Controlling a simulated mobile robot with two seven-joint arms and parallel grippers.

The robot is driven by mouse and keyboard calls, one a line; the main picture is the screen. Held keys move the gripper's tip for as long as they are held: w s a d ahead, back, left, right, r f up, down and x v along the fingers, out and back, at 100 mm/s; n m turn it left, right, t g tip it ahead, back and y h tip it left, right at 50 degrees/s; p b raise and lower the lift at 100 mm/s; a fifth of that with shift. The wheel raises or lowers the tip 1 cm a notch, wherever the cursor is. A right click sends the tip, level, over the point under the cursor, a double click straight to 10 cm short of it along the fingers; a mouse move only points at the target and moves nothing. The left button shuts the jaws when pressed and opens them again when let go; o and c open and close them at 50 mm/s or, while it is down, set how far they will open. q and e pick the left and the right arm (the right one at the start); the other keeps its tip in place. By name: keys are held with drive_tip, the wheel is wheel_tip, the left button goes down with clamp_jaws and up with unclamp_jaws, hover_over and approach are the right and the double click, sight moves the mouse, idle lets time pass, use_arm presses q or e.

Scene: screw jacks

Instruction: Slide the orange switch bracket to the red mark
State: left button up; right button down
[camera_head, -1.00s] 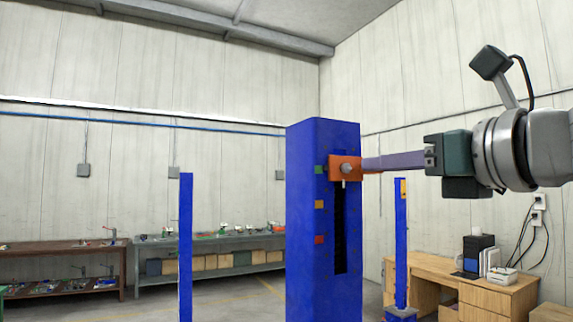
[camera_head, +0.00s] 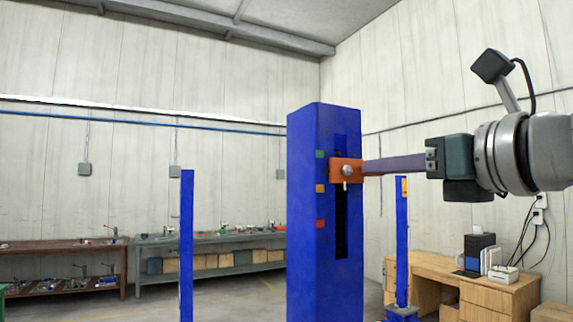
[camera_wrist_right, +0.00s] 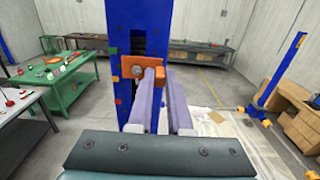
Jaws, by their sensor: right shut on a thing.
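The orange switch bracket (camera_head: 337,172) sits on the blue column (camera_head: 310,270), with a grey round knob on its face. It is beside the column's dark vertical slot, at a height between the green mark (camera_head: 320,154) and the yellow-orange mark (camera_head: 320,189), nearer the green. The red mark (camera_head: 320,224) is lower on the column. My right gripper (camera_head: 366,167) reaches in from the right, shut on the bracket's right side. In the right wrist view its two long fingers (camera_wrist_right: 160,76) meet the bracket (camera_wrist_right: 136,66). My left gripper is not in view.
A thin blue post (camera_head: 186,245) stands left of the column, and another (camera_head: 402,240) stands behind it at the right. Workbenches (camera_head: 215,243) line the back wall. A wooden desk (camera_head: 480,290) is at the right. The slot below the bracket looks clear.

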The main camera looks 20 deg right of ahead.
wheel_tip(320, 180, down, 7)
drive_tip(key=b, duration=0.5)
drive_tip(key=shift+f, duration=0.1)
drive_tip(key=c, duration=0.8)
unclamp_jaws()
drive_tip(key=shift+r, duration=0.2)
drive_tip(key=shift+c, duration=0.2)
